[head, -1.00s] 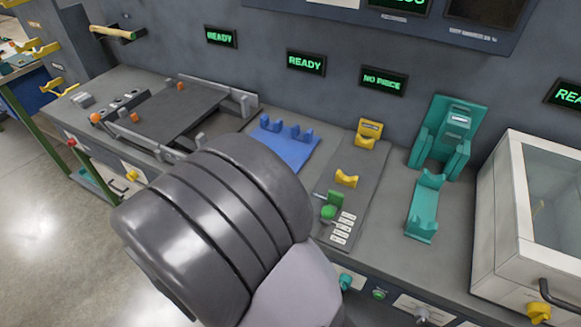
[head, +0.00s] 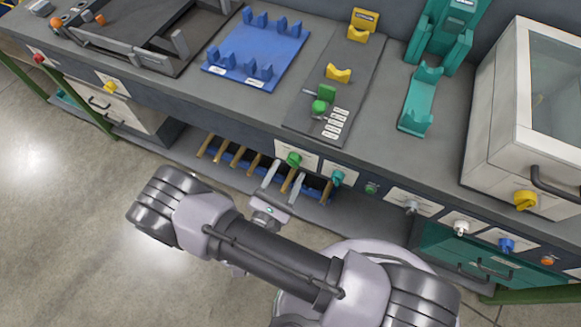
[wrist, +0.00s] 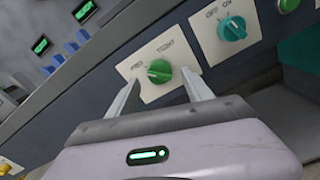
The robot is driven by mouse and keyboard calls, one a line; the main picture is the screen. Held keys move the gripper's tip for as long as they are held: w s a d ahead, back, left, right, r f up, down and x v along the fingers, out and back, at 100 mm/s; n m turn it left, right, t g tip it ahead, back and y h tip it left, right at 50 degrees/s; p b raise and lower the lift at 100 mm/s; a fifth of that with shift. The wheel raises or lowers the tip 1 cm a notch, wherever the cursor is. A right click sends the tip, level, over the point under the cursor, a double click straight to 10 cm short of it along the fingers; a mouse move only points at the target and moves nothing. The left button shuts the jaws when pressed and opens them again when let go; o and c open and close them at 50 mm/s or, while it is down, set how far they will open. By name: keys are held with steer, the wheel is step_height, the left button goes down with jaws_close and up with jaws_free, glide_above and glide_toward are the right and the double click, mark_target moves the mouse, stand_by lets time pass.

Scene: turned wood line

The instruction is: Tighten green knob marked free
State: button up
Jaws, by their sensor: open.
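The green knob (head: 294,159) sits on a cream plate (wrist: 190,54) on the bench's front panel. In the wrist view the knob (wrist: 159,71) is round with a raised grip bar, and the plate reads FREE at its left and TIGHT above it. The bar's exact pointing is hard to tell. My gripper (wrist: 160,84) is open and empty, its two pale fingers pointing at the plate, one to each side of the knob. I cannot tell how far the tips are from the plate. In the head view my gripper (head: 284,180) is just below the knob.
A teal OFF/ON knob (wrist: 232,28) is on the neighbouring plate to the right. More coloured knobs line the panel farther right, including a blue one (head: 506,245). A blue rack (head: 258,52) and a green bench-top clamp (head: 320,105) are above. Rods lie on the shelf below.

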mark_target(293, 161)
steer(key=x, duration=0.3)
jaws_close()
stand_by(0.3)
